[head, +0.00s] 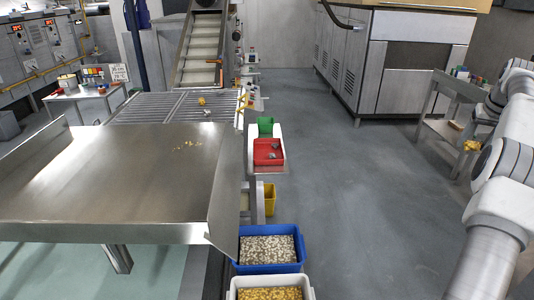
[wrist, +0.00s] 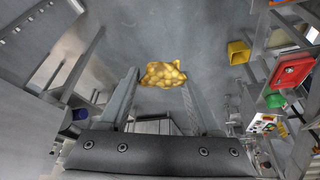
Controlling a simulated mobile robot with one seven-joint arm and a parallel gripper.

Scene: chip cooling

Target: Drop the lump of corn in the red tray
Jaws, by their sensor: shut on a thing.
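The lump of corn (wrist: 163,74) is a knobbly golden piece between my fingertips in the wrist view. My gripper (wrist: 160,84) is shut on it. In the head view the lump of corn (head: 473,146) shows at the far right beside my arm, held above the floor. The red tray (head: 263,147) is near the middle of the head view, with a small greyish piece in it. The red tray (wrist: 294,71) also shows at the right of the wrist view, well apart from my gripper.
A green tray (head: 265,122) stands behind the red one, and a yellow bin (head: 269,199) in front. A blue bin (head: 242,268) of pale pieces is nearer. A metal table (head: 110,180) fills the left. Open grey floor (head: 350,200) lies between the trays and my arm.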

